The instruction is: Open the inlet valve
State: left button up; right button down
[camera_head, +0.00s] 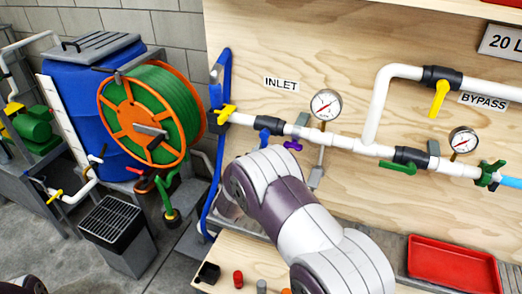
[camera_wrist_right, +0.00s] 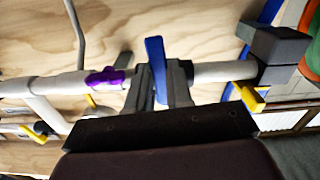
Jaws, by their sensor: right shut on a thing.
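The inlet valve's dark body (camera_head: 268,123) sits on the white pipe below the INLET label (camera_head: 281,84). Its blue handle (camera_head: 264,137) points down, across the pipe, just above my right arm. In the right wrist view the blue handle (camera_wrist_right: 155,62) stands between the two grey fingers of my right gripper (camera_wrist_right: 162,85), crosswise to the pipe. The right gripper is shut on this handle. In the head view my right arm hides most of that gripper. My left gripper is not in view.
A yellow handle (camera_head: 226,113) lies left of the valve, and a purple handle (camera_head: 293,145) and gauge (camera_head: 326,104) lie right of it. A blue hose (camera_head: 213,165) hangs at the board's left edge. A red tray (camera_head: 452,265) is at lower right.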

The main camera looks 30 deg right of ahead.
jog(key=shift+s+d+r+n+p, duration=0.45)
jog(key=shift+r+n+p, duration=0.2)
jog(key=shift+n+p, duration=1.75)
jog(key=shift+s+d+r+n+p, duration=0.5)
jog(key=shift+n+p, duration=0.95)
jog(key=shift+n, duration=1.75)
jog(key=shift+s+d+r+n+p, duration=0.25)
jog(key=shift+s+r+n+p, duration=0.45)
jog(key=shift+n+p, duration=1.7)
jog(key=shift+w+r+n+b, duration=0.2)
jog(key=shift+n+b, duration=0.2)
jog(key=shift+n, duration=0.2)
jog(key=c, duration=1)
grip_release()
